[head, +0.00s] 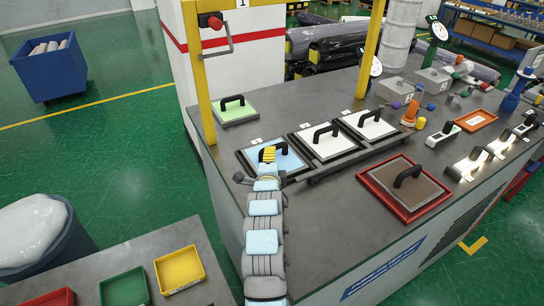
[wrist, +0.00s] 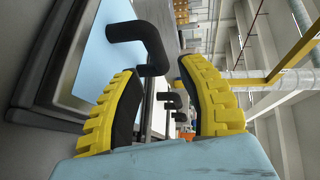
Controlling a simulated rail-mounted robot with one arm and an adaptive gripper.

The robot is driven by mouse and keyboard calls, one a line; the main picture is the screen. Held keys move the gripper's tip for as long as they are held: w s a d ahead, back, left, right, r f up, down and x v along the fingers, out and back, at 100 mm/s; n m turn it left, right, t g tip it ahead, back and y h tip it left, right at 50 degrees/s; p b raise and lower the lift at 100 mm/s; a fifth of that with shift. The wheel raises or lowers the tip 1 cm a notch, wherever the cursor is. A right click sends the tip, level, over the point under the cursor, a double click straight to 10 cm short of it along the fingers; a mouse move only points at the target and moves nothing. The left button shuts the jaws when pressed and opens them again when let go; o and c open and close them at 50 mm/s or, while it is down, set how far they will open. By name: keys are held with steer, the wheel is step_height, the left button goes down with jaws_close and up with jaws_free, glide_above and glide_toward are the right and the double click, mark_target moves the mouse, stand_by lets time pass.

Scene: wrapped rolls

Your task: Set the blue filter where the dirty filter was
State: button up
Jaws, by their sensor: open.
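The blue filter (head: 288,162) is a light blue square plate with a black handle, lying in the left frame of a dark three-frame rack. In the wrist view the blue filter (wrist: 106,58) is at the left, its handle just ahead of my fingertips. My gripper (head: 268,152) is open and empty at that handle; its yellow fingers (wrist: 160,72) are apart. Whether the handle is partly between them I cannot tell. A brown, dirty-looking filter (head: 390,178) with a black handle lies in a red tray (head: 425,208) on the right.
White filters with black handles, a middle one (head: 322,148) and a right one (head: 372,128), fill the other frames. A yellow post (head: 372,45) rises beyond. Bare counter (head: 335,225) lies in front.

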steer(key=shift+s+a+r+b, duration=0.1)
steer(key=shift+s+r+b, duration=0.1)
steer(key=shift+s, duration=0.95)
steer(key=shift+s+r+b, duration=0.15)
steer(key=shift+s+b, duration=0.05)
steer(key=shift+s, duration=0.9)
